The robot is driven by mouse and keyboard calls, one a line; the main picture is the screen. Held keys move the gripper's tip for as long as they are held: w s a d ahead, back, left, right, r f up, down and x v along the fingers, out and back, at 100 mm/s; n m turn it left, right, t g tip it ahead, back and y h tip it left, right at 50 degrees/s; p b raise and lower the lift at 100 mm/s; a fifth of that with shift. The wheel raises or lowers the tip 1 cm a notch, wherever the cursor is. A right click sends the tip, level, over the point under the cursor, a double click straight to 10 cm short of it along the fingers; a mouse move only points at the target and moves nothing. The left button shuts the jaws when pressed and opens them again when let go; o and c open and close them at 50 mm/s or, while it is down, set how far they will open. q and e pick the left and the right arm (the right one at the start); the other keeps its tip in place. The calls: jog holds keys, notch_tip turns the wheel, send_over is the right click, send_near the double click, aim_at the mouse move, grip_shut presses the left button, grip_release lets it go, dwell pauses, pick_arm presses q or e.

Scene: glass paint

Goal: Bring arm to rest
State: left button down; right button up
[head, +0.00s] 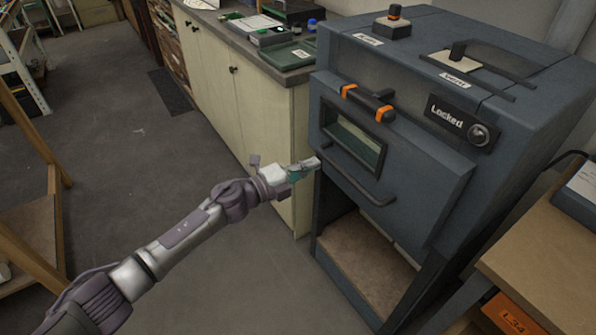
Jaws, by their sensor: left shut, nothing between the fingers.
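My left arm comes in from the bottom left and stretches toward the middle of the head view. My left gripper (306,167) is shut and empty. In the picture it sits at the left edge of a dark blue-grey kiln (455,200), beside its door; I cannot tell whether it touches. The kiln door has a small window (354,140), a handle bar (357,180) and a black latch with orange bands (367,103). A panel reading "Locked" (445,113) is on the front. My right gripper is not in view.
A cream cabinet (235,90) with a cluttered counter stands behind the gripper. A wooden table (545,235) is at the right, with an orange bin (510,315) below. Wooden frames and a shelf stand at the left. The grey floor (120,130) between is mostly clear.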

pick_arm(q)
jog(key=s+a+f+n+t+y, duration=0.15)
jog(key=a+f+n+y, duration=0.35)
jog(key=f, duration=0.5)
jog(key=s+a+f+n+t+y, duration=0.1)
jog(key=s+a+f+n+y, duration=0.1)
jog(key=a+f+n, duration=0.7)
jog(key=s+a+f+n+g+y, duration=0.1)
jog(key=s+a+f+n+y, duration=0.15)
jog(key=s+f, duration=0.4)
jog(key=s+a+f+n+g+y, duration=0.1)
jog(key=s+a+f+y, duration=0.15)
jog(key=f, duration=0.75)
jog(key=s+a+f+n+g+y, duration=0.1)
jog(key=s+a+f+n+g, duration=0.15)
jog(key=s+f, duration=0.6)
jog(key=s+a+f+n+g+y, duration=0.1)
jog(key=s+a+f+n+g, duration=0.15)
jog(key=s+f, duration=0.65)
jog(key=s+f+n+g, duration=0.1)
jog(key=s+n+g, duration=0.1)
jog(key=s, duration=1.1)
jog(key=s+a+f+n+g+y, duration=0.1)
jog(key=s+f+n+g, duration=0.1)
jog(key=s, duration=1.1)
jog(key=shift+s+a, duration=0.3)
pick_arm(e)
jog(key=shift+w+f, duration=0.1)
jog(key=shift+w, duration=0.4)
